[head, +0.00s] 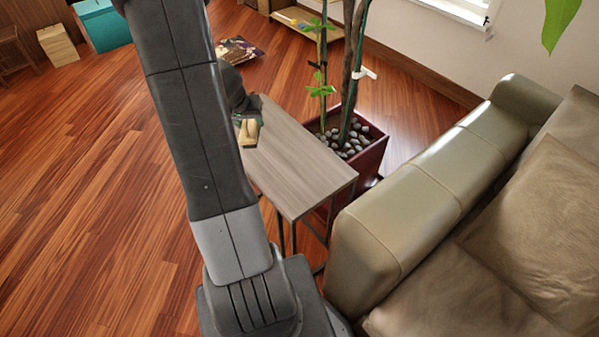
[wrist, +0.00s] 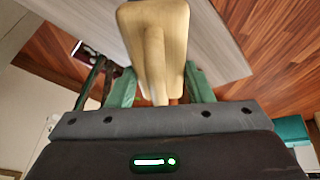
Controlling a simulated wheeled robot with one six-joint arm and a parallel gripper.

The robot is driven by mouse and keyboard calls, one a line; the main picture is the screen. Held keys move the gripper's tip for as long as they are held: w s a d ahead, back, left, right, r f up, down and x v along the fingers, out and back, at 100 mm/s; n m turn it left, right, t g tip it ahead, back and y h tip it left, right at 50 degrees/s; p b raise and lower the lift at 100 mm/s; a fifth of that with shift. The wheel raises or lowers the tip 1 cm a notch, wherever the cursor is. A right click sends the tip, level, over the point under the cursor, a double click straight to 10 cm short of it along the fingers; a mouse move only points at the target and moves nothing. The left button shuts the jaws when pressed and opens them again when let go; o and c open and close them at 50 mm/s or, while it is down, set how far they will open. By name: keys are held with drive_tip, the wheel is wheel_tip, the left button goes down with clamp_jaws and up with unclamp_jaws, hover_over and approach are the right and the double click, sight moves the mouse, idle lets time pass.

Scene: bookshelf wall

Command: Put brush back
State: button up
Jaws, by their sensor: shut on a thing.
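The brush is a pale beige wooden piece with a raised ridge along its middle. It shows large at the top of the wrist view (wrist: 172,45) and small in the head view (head: 247,135). My gripper (wrist: 160,88) is shut on it, with a green finger on each side. In the head view my gripper (head: 247,118) is by the left edge of the narrow grey wood side table (head: 295,175), partly hidden by my arm. I cannot tell whether the brush touches the tabletop.
The tabletop looks bare. A dark red planter (head: 374,150) with pebbles and tall stems stands behind it. An olive leather sofa (head: 420,205) is close on the right. A teal box (head: 103,27) and a wooden crate (head: 58,46) stand at the far left. Open wood floor lies left.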

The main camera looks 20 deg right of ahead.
drive_tip(key=s+d+f+m+b, duration=0.2)
drive_tip(key=s+d+m+b, duration=0.1)
drive_tip(key=d+b, duration=0.3)
drive_tip(key=s+d+f+m+b, duration=0.1)
drive_tip(key=s+d+m+b, duration=0.25)
drive_tip(key=d, duration=0.45)
drive_tip(key=shift+n+g+h, duration=0.3)
drive_tip(key=shift+n+g, duration=0.05)
drive_tip(key=shift+g, duration=0.05)
wheel_tip(320, 180, down, 10)
drive_tip(key=b, duration=0.2)
drive_tip(key=shift+s+a+r+b, duration=0.15)
drive_tip(key=shift+r+b, duration=0.1)
drive_tip(key=shift+b, duration=0.1)
drive_tip(key=shift+f, duration=0.1)
drive_tip(key=shift+f, duration=0.1)
drive_tip(key=o, duration=1.1)
